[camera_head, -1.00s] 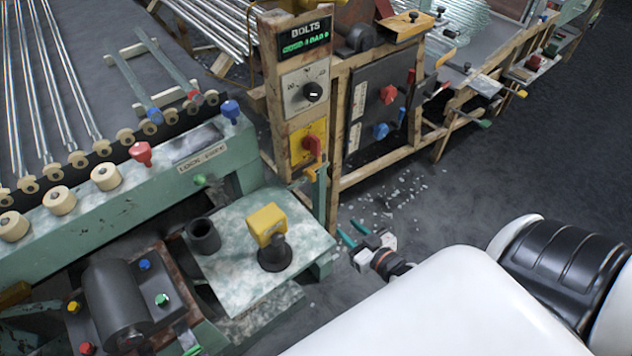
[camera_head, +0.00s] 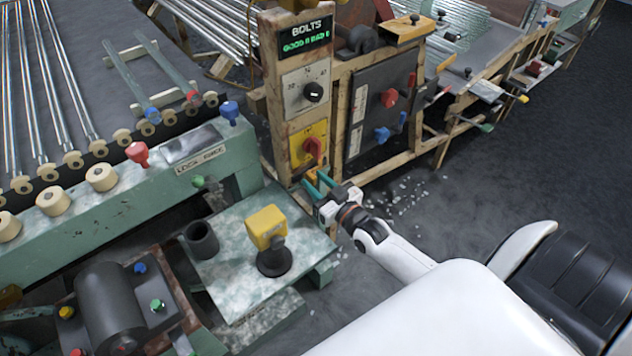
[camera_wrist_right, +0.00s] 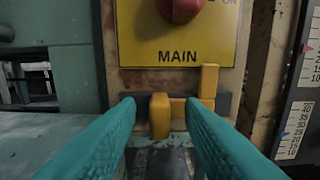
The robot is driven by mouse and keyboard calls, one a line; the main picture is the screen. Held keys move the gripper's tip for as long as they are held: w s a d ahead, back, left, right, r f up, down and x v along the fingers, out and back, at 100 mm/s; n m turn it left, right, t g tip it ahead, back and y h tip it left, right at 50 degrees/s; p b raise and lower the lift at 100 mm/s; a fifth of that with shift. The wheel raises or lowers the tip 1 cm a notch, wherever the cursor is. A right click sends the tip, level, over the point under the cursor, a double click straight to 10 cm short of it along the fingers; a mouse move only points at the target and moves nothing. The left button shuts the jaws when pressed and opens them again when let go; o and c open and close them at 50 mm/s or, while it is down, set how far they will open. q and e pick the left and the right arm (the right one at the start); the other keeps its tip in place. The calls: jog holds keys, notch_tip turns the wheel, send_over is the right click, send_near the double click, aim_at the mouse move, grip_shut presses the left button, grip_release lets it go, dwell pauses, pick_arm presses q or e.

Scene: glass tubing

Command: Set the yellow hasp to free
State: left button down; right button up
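The yellow hasp (camera_wrist_right: 160,115) shows in the right wrist view just below the yellow MAIN plate (camera_wrist_right: 178,35). It has an upright tab at the left, a bar running right, and a taller upright piece (camera_wrist_right: 208,86) at the right end. My right gripper (camera_wrist_right: 160,106) is open, with teal fingers on either side of the hasp's left tab in the picture; I see no contact. In the head view my right gripper (camera_head: 316,187) is at the foot of the wooden post, beside the hasp, which it partly hides. My left gripper is not in view.
The red main knob (camera_wrist_right: 180,8) is just above the hasp. A green bench (camera_head: 225,250) with a yellow-topped stand (camera_head: 266,228) is left of my right arm. A black panel (camera_head: 382,115) with red and blue knobs stands to the right. Shards lie on the floor.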

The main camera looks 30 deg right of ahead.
jog(key=shift+w, duration=0.25)
grip_shut()
